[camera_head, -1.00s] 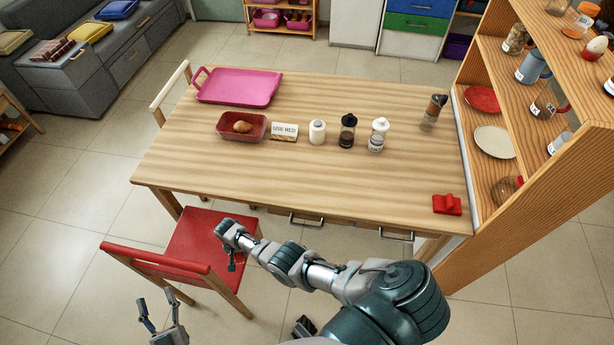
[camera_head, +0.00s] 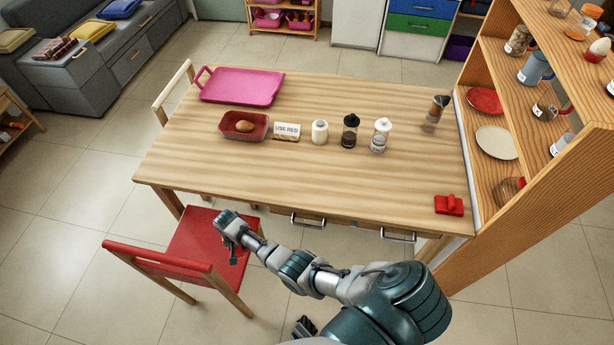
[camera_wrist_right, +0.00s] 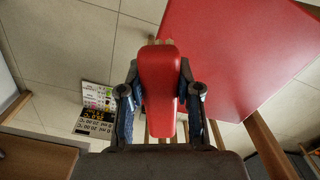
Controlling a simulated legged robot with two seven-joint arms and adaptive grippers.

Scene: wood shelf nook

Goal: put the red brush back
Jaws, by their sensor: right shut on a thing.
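The red brush (camera_wrist_right: 158,90) shows in the right wrist view, its broad red body between my two fingers and some tan bristles at its far end. My right gripper (camera_wrist_right: 160,105) is shut on it. In the head view my right gripper (camera_head: 233,256) hangs low over the red chair's seat, in front of the table; the brush cannot be made out there. A small sign (camera_head: 287,130) reading "USE RED" stands on the table.
The wooden table (camera_head: 300,180) has a clear middle and front. A red block-like item (camera_head: 448,205) lies at its front right corner. A red dish (camera_head: 244,126), jars and a pink tray (camera_head: 242,86) stand behind. A red chair (camera_head: 205,240) is close; a shelf (camera_head: 550,180) rises right.

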